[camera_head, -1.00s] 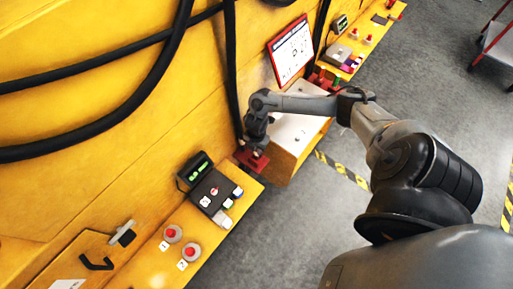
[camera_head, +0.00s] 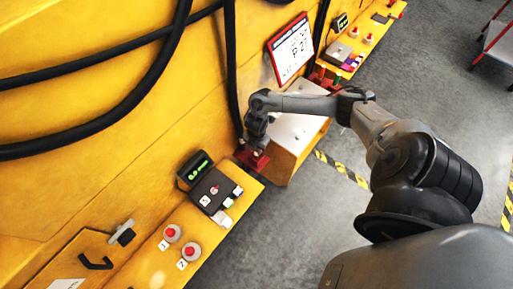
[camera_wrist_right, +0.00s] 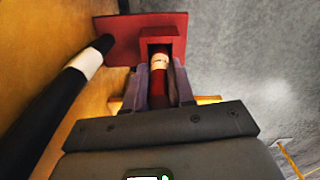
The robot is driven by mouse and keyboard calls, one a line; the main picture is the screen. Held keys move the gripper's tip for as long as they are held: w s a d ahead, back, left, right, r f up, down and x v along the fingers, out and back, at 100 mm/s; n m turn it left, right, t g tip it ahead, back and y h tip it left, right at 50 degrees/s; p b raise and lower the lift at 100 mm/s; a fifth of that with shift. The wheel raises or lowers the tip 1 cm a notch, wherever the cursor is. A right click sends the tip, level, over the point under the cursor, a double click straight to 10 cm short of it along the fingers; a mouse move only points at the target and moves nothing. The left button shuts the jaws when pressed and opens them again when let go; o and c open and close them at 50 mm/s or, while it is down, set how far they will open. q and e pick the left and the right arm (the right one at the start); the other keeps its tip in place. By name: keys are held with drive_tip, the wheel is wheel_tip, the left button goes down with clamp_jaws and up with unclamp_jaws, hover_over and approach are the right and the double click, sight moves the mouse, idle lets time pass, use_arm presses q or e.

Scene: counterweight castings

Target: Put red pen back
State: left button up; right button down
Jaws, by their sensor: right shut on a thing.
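My right gripper (camera_head: 257,150) is at the yellow wall, low beside the hanging black cable. In the right wrist view, the gripper (camera_wrist_right: 158,92) is shut on the red pen (camera_wrist_right: 158,88), a dark red cylinder with a pale lettered band. The pen's far end is under or inside the raised block of a red holder (camera_wrist_right: 116,38); how deep it sits cannot be told. The red holder also shows in the head view (camera_head: 242,157), partly hidden by the gripper. My left gripper is not in view.
A black cable with a white band (camera_wrist_right: 88,66) runs close left of the gripper. A grey-topped yellow box (camera_head: 297,132) stands behind the arm. A yellow ledge (camera_head: 220,238) carries a meter (camera_head: 195,170) and red buttons (camera_head: 171,233). A white red-framed board (camera_head: 291,50) is behind.

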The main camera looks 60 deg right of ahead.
drive_tip(key=shift+f, duration=0.3)
drive_tip(key=c, duration=0.9)
unclamp_jaws()
drive_tip(key=shift+r, duration=0.1)
drive_tip(key=shift+r, duration=0.3)
wheel_tip(320, 180, up, 9)
drive_tip(key=shift+f, duration=0.15)
drive_tip(key=shift+r, duration=0.7)
wheel_tip(320, 180, up, 7)
drive_tip(key=p, duration=0.7)
